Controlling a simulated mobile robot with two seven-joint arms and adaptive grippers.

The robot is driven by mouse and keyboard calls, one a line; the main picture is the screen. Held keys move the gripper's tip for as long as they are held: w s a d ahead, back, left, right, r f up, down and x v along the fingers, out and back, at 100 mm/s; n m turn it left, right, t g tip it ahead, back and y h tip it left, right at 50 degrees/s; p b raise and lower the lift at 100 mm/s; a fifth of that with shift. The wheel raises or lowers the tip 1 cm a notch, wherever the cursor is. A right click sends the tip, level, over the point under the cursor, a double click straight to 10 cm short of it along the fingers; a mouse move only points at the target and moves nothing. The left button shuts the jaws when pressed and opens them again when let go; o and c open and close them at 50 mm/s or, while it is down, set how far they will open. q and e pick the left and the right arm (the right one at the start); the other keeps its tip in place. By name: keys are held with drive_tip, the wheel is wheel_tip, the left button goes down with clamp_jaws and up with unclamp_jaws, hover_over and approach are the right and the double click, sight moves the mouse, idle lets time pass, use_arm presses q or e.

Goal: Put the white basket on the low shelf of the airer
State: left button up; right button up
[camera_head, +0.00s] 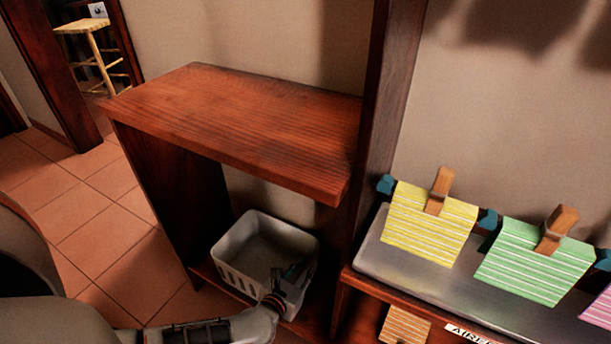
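The white basket (238,278) is a rectangular tub with slotted sides and an open top. It shows in the head view, low in the open wooden unit, at the level of its low board (208,272). I cannot tell whether its base rests fully on that board. My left gripper (291,271) is at the basket's near right corner, overlapping its rim. Its fingers are small and dark there, and their grip is unclear. The airer (400,262) stands at the right, with part of a label on its front edge. My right gripper is not in view.
A wooden top (240,118) overhangs the basket, and a dark upright (385,110) stands to its right. Yellow (425,232) and green (528,268) striped cloths hang with pegs on the airer. A stool (92,50) stands far left. Tiled floor (95,215) is clear at left.

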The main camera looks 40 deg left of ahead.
use_arm(q)
drive_tip(key=shift+w+r, duration=0.1)
drive_tip(key=shift+r, duration=0.1)
drive_tip(key=shift+s+d+r+p, duration=0.1)
drive_tip(key=shift+s+r+p, duration=0.05)
drive_tip(key=shift+s+p, duration=0.15)
drive_tip(key=p+v, duration=0.2)
drive_tip(key=v, duration=0.9)
drive_tip(key=shift+s, duration=0.25)
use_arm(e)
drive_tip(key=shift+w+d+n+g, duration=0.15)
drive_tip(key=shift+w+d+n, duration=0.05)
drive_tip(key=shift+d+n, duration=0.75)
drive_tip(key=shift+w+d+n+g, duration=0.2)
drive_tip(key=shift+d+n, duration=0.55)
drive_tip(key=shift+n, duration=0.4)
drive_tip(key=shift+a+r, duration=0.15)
